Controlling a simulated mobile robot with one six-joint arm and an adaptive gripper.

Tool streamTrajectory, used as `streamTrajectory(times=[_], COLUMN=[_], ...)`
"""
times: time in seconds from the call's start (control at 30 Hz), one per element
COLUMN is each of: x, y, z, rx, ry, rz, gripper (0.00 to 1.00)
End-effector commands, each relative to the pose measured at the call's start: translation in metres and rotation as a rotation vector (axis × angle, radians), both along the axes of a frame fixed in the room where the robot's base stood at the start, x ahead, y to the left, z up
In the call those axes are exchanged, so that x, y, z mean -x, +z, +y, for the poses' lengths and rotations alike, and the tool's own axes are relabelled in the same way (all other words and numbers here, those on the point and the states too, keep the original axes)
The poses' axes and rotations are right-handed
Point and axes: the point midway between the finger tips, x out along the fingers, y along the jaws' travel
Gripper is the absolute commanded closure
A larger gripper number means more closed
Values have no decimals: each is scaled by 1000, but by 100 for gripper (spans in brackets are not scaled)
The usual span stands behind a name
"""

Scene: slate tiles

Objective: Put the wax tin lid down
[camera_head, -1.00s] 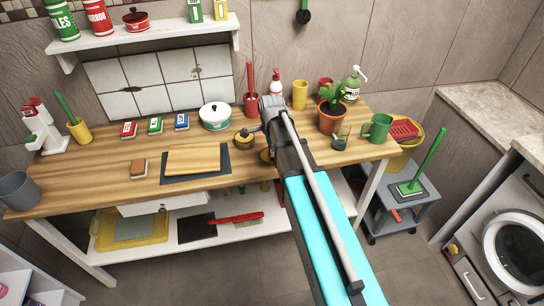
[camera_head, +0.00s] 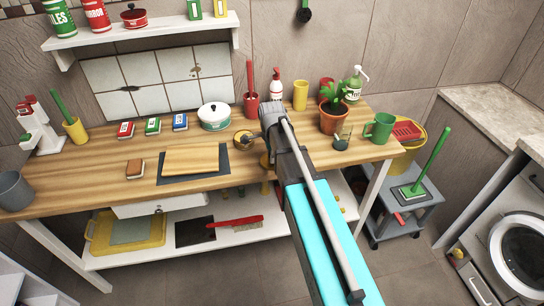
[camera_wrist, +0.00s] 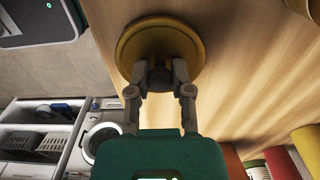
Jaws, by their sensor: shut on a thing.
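The wax tin lid (camera_wrist: 146,42) is a round, mustard-yellow disc with a dark knob in its middle. In the wrist view my gripper (camera_wrist: 160,82) is shut on that knob, one grey finger on each side. In the head view the lid (camera_head: 243,141) shows small over the wooden worktop, just right of the cutting board, beside my gripper (camera_head: 256,138). I cannot tell whether its underside touches the wood. Another gold-yellow round piece (camera_head: 265,160) shows to the lid's lower right, partly hidden by my arm; I cannot tell if it is the tin.
The wooden board (camera_head: 192,159) on a dark mat lies left of the lid. Bare wood (camera_head: 90,180) shows at left front.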

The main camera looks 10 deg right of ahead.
Motion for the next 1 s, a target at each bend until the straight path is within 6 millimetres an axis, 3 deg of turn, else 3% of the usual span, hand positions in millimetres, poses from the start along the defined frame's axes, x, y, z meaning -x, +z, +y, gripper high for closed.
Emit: streamTrajectory(times=[0.07, 0.1, 0.3, 0.77, 1.0], x=[0, 0, 0, 0, 0], y=[-3, -3, -2, 0, 11], z=[0, 0, 0, 0, 0], rx=[0, 0, 0, 0, 0], ry=[0, 0, 0, 0, 0], rz=[0, 0, 0, 0, 0], gripper=[97, 70, 38, 38, 38])
